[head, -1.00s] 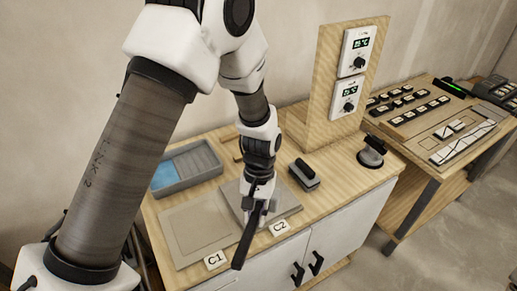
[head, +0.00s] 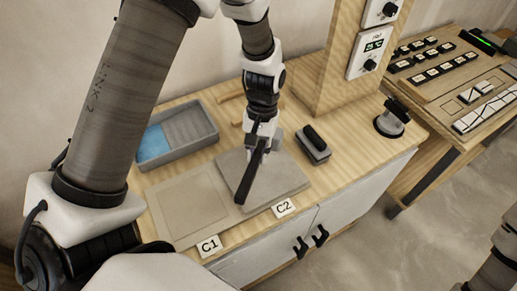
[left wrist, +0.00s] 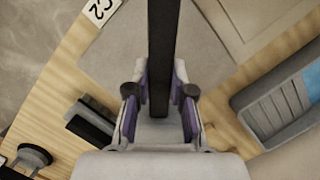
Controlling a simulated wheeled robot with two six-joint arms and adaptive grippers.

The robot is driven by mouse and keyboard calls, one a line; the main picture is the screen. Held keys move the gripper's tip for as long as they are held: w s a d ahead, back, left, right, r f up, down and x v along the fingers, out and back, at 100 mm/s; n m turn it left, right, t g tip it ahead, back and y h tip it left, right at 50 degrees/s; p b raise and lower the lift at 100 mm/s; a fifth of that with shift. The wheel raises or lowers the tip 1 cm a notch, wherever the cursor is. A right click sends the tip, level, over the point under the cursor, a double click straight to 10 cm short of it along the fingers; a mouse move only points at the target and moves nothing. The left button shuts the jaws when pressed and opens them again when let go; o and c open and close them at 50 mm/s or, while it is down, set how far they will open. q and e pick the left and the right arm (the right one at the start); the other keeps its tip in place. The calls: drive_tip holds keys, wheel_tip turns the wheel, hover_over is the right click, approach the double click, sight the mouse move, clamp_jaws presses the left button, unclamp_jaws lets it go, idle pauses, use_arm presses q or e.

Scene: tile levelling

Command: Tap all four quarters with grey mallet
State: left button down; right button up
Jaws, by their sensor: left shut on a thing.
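My left gripper (head: 258,143) is shut on a black bar-like handle (head: 248,180), taken as the grey mallet's. It also shows in the left wrist view (left wrist: 160,100), where the handle (left wrist: 164,45) runs out from between the jaws. The handle's far end is over the left part of a grey square tile (head: 278,182) at label C2 (head: 284,207). I cannot tell whether it touches the tile. The mallet's head is not clearly visible. The tile also shows in the left wrist view (left wrist: 110,55). My right gripper is not in view.
A flat framed panel (head: 188,210) lies at label C1 (head: 209,245). Behind is a grey tray (head: 190,153) with a blue part. A black-handled block (head: 314,145) and a round black-handled tool (head: 392,122) stand right. A wooden post (head: 340,55) carries dials.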

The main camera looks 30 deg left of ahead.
use_arm(q)
drive_tip(key=f+b, duration=0.1)
drive_tip(key=f, duration=0.1)
drive_tip(key=f+b, duration=0.1)
drive_tip(key=f, duration=0.1)
drive_tip(key=shift+w+a, duration=0.2)
drive_tip(key=shift+w, duration=0.2)
drive_tip(key=shift+d+f+b, duration=0.1)
drive_tip(key=shift+f+b, duration=0.2)
drive_tip(key=shift+b, duration=0.1)
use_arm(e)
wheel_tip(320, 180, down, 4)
use_arm(q)
drive_tip(key=shift+s+d+r, duration=0.15)
drive_tip(key=shift+s+r, duration=0.05)
wheel_tip(320, 180, up, 5)
drive_tip(key=p, duration=0.5)
drive_tip(key=shift+s+f, duration=0.1)
drive_tip(key=shift+f, duration=0.1)
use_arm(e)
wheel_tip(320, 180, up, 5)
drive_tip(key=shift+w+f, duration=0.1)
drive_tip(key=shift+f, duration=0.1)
